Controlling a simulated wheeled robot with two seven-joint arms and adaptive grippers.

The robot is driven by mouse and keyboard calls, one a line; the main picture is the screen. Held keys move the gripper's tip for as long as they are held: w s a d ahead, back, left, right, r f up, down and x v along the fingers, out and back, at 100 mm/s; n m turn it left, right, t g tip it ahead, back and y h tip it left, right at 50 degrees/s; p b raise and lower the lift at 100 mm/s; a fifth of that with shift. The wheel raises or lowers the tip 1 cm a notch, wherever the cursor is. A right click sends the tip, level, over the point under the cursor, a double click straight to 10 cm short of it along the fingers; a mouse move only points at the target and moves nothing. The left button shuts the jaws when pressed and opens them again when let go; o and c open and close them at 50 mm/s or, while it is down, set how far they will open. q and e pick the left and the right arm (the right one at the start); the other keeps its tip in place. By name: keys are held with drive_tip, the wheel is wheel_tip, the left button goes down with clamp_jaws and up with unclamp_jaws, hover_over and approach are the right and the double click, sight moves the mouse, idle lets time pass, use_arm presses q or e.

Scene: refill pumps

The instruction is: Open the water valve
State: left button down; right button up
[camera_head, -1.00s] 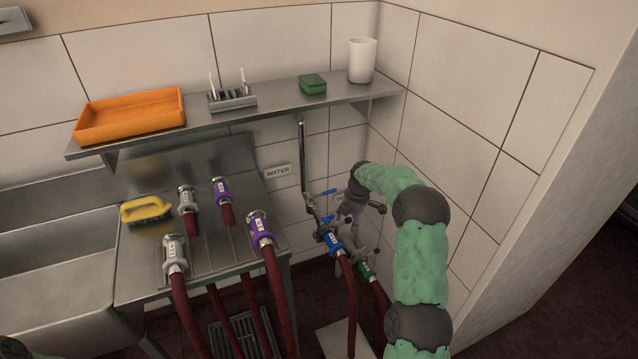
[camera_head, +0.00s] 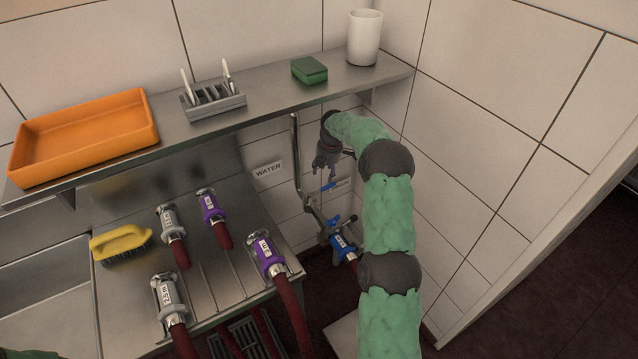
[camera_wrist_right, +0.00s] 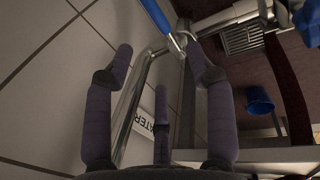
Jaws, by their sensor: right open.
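The WATER sign (camera_head: 268,170) is on the tiled wall under the shelf, left of a vertical steel pipe (camera_head: 296,160). A blue valve lever (camera_head: 329,187) shows low on the pipework, with another blue lever (camera_head: 335,220) just below it. My right gripper (camera_head: 325,170) is just above the upper lever, beside the pipe, pointing down. In the right wrist view my gripper (camera_wrist_right: 161,58) is open and empty. The pipe passes between its fingers, and a blue lever (camera_wrist_right: 157,17) lies beyond the fingertips, apart from them. My left gripper is out of view.
A shelf (camera_head: 262,110) with an orange tray (camera_head: 85,135), rack, green sponge (camera_head: 309,69) and white cup (camera_head: 364,38) overhangs the valves. A blue-collared hose (camera_head: 341,245) hangs below them. Purple- and grey-collared hoses lie on the steel counter. The right wall is close.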

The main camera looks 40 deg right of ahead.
sight(321, 190)
drive_tip(key=f+b, duration=0.1)
drive_tip(key=f, duration=0.2)
drive_tip(key=w+f+b, duration=0.1)
drive_tip(key=f, duration=0.2)
drive_tip(key=f+b, duration=0.1)
drive_tip(key=f, duration=0.2)
drive_tip(key=shift+w+d+f, duration=0.1)
drive_tip(key=shift+w+f, duration=0.05)
drive_tip(key=shift+w, duration=0.25)
clamp_jaws()
